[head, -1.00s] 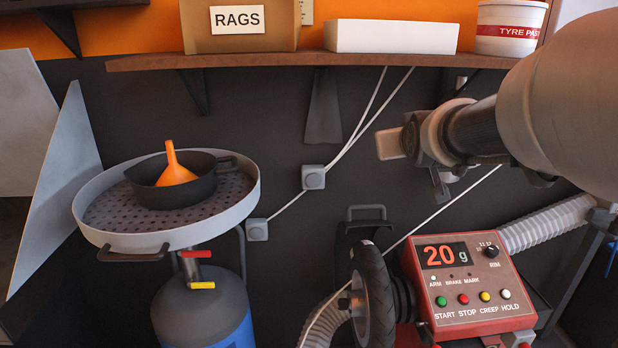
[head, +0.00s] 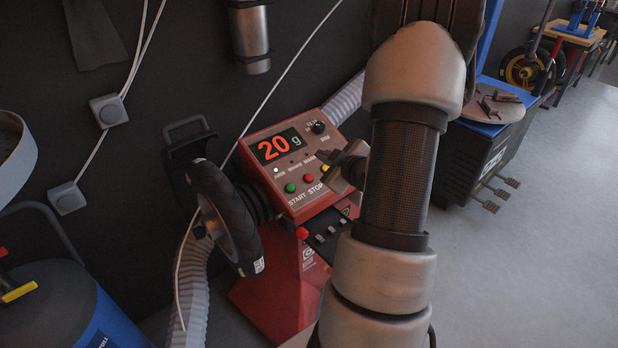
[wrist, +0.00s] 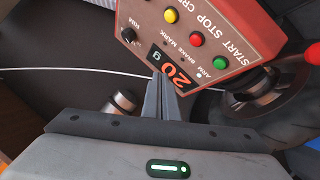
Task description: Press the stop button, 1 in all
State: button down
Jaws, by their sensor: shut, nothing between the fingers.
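The control box (head: 262,172) is red with a lit display reading "20 g" (head: 279,146). The stop button is the red round one (head: 308,178) labelled STOP, between the green start button (head: 290,187) and a yellow one (head: 325,168). In the wrist view the stop button (wrist: 197,39) is fully visible, up and right of the fingertips. In the wrist view my gripper's fingers (wrist: 158,78) are shut and empty, overlapping the display's edge. No contact with the stop button shows.
A wheel (head: 222,216) stands at the box's left. A red knob (head: 302,232) sits below the panel's front edge. A ribbed grey hose (head: 343,97) runs behind the box. A blue tank (head: 75,310) is at lower left. Open floor (head: 520,270) lies right.

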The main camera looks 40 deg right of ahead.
aim_at(309, 178)
dwell(0.3)
jog(key=w+f+b, duration=0.1)
jog(key=f+b, duration=0.1)
jog(key=w+f+b, duration=0.1)
jog(key=f+b, duration=0.1)
jog(key=f, duration=0.1)
jog(key=w+f+b, duration=0.1)
jog(key=f, duration=0.1)
jog(key=shift+a+f+b, duration=0.15)
jog(key=shift+b, duration=0.25)
jog(key=shift+w+f+b, duration=0.25)
jog(key=shift+f+b, duration=0.1)
jog(key=shift+f, duration=0.15)
dwell(1.4)
jog(key=shift+w+f+b, duration=0.15)
jog(key=shift+f+b, duration=0.1)
jog(key=shift+b, duration=0.25)
jog(key=shift+w+f+b, duration=0.15)
jog(key=shift+f+b, duration=0.25)
jog(key=shift+b, duration=0.05)
dwell(0.3)
jog(key=shift+r, duration=0.15)
dwell(0.3)
jog(key=shift+s+r+p, duration=0.35)
jog(key=shift+r+p, duration=0.1)
jog(key=shift+r, duration=0.2)
